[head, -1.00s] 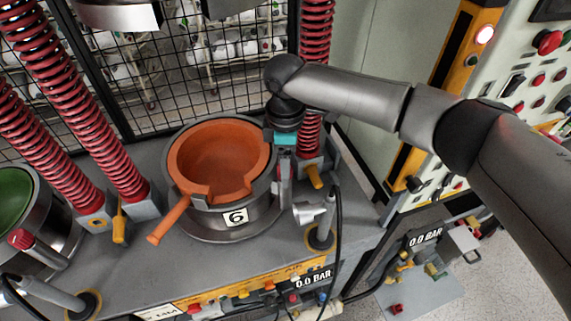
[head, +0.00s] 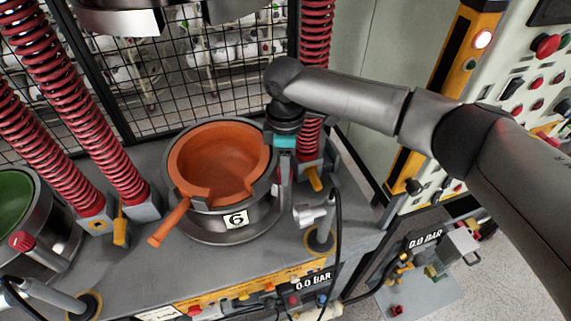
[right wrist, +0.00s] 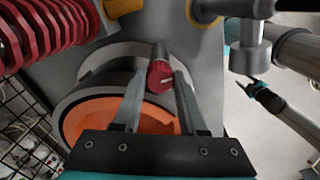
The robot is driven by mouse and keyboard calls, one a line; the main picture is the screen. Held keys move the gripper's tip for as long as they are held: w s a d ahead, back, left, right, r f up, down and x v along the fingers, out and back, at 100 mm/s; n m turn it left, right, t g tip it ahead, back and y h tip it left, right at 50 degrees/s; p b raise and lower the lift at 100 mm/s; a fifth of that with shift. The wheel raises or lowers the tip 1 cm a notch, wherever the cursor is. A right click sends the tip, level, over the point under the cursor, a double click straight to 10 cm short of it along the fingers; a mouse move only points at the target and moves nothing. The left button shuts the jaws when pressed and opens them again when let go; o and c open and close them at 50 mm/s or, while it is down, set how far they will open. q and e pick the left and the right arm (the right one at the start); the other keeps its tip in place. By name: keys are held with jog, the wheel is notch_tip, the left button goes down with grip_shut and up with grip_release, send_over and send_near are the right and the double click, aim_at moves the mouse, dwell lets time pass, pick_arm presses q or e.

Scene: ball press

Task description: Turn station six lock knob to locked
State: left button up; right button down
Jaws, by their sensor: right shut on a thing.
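The station six pot (head: 214,213) holds an orange bowl (head: 222,165) and has a white label with a 6. My right gripper (head: 283,200) points down at the pot's right side. In the right wrist view, its two fingers (right wrist: 158,88) are shut on the red lock knob (right wrist: 160,78), one on each side. A pale mark shows on the knob. The fingers hide most of the knob in the head view. A small dark and teal end of a grey arm (right wrist: 261,89), seemingly my left gripper, shows in the right wrist view; its fingers are too small to judge.
Red springs (head: 68,90) stand behind and left of the pot, with another at its right. A grey T-shaped handle (head: 310,213) and black cable stand just right of my gripper. A button panel (head: 530,80) is at far right. A second station with a green bowl (head: 12,208) is left.

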jog(key=shift+m+p, duration=0.6)
jog(key=shift+p, duration=0.15)
jog(key=shift+c, duration=2.2)
grip_release()
notch_tip(320, 180, up, 8)
jog(key=shift+f+b, duration=0.25)
jog(key=shift+b, duration=0.15)
jog(key=shift+s+f, duration=0.1)
